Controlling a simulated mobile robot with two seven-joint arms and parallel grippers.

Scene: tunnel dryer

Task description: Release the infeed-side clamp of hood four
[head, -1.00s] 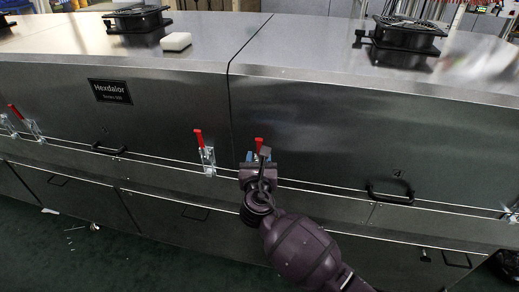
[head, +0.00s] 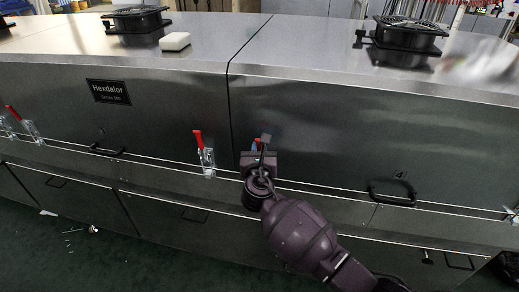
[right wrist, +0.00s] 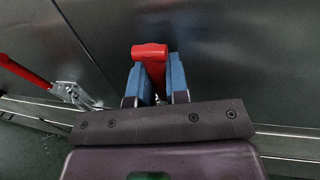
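My right gripper (head: 257,148) is at a red-handled toggle clamp on the dryer's front, just right of the vertical seam between two hoods. In the right wrist view its blue fingers stand on either side of the red handle (right wrist: 150,52), close against it, and look shut on it. The handle's top end sticks out beyond the fingertips. The clamp's metal base is hidden behind the gripper. The hood (head: 330,128) around it has a plain steel front. My left gripper is not in view.
A neighbouring red-handled clamp (head: 203,153) stands upright just left of the seam; it also shows in the right wrist view (right wrist: 72,92). A black bar handle (head: 392,194) is to the right. A white block (head: 175,41) and black fans (head: 408,36) sit on top.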

